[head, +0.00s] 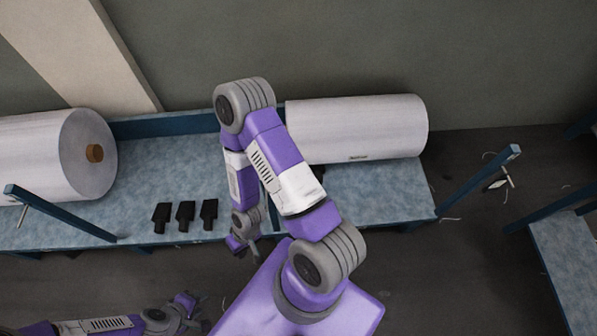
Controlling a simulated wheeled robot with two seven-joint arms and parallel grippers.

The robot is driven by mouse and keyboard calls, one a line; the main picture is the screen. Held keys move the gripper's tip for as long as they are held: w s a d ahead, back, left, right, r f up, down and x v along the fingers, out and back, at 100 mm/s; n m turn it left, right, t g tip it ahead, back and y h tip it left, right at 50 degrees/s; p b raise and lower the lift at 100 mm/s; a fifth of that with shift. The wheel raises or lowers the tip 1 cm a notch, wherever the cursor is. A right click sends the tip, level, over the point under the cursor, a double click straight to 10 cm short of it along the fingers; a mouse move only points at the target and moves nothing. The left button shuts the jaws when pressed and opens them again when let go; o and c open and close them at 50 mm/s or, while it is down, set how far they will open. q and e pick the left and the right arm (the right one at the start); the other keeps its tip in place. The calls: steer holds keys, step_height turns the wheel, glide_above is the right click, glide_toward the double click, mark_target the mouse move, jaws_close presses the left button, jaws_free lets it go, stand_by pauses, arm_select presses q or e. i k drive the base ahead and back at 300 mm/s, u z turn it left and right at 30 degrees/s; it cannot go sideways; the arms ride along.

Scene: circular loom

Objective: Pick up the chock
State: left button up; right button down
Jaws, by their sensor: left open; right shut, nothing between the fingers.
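Three small black blocks with narrower upper ends, which look like the chocks, lie in a row on the blue bench: a left block (161,217), a middle block (185,215) and a right block (209,213). My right gripper (245,249) points down near the bench's front edge, to the right of and slightly nearer than the right block. It is shut and empty, apart from the blocks. My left gripper (192,309) is open and empty, low in the view in front of the bench. No block is held.
A large white roll (30,155) with a brown core lies on the bench at left; another white roll (355,128) lies at right, partly behind my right arm. Bench surface (165,175) behind the blocks is clear.

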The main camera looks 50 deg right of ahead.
mark_target(209, 210)
steer(key=u, duration=1.65)
steer(key=i, duration=1.7)
steer(key=z, duration=2.8)
